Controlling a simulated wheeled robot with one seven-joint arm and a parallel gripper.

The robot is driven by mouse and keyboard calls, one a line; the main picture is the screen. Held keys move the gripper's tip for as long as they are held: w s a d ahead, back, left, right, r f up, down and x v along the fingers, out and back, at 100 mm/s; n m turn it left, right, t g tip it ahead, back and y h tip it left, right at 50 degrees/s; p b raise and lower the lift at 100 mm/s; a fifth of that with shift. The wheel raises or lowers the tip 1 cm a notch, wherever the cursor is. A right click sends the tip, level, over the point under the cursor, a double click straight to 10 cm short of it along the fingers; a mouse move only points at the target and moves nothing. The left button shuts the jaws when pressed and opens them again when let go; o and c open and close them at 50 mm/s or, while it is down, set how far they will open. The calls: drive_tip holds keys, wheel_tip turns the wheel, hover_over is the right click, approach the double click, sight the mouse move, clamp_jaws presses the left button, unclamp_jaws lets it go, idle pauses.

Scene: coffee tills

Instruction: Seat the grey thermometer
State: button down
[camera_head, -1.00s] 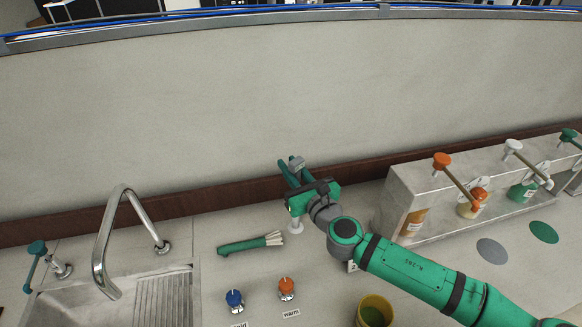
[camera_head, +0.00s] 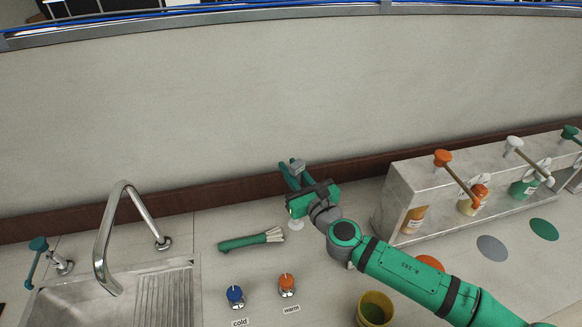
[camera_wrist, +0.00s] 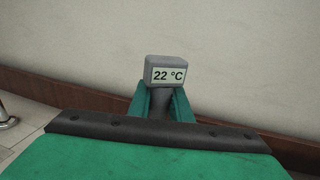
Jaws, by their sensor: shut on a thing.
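The grey thermometer (camera_wrist: 168,72) is a small grey block on a stem, and its display reads 22 °C in the wrist view. My gripper (camera_wrist: 160,105) is shut on its stem, and the block stands above the fingertips. In the head view the thermometer (camera_head: 298,164) shows as a small grey block at the top of my green gripper (camera_head: 292,176), near the back wall. A small white round piece (camera_head: 296,225) shows just under my gripper; the thermometer's lower end is hidden.
Blue (camera_head: 235,295) and orange (camera_head: 287,284) knobs stand in front, labelled cold and warm. The sink (camera_head: 120,300) and tap (camera_head: 125,215) are left. A bottle rack (camera_head: 400,185) is right, and a yellow cup (camera_head: 374,308) stands near the arm.

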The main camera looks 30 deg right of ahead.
wheel_tip(320, 180, down, 6)
idle(2.1)
drive_tip(key=shift+f, duration=0.45)
drive_tip(key=shift+a+f, duration=0.1)
drive_tip(key=shift+f, duration=0.5)
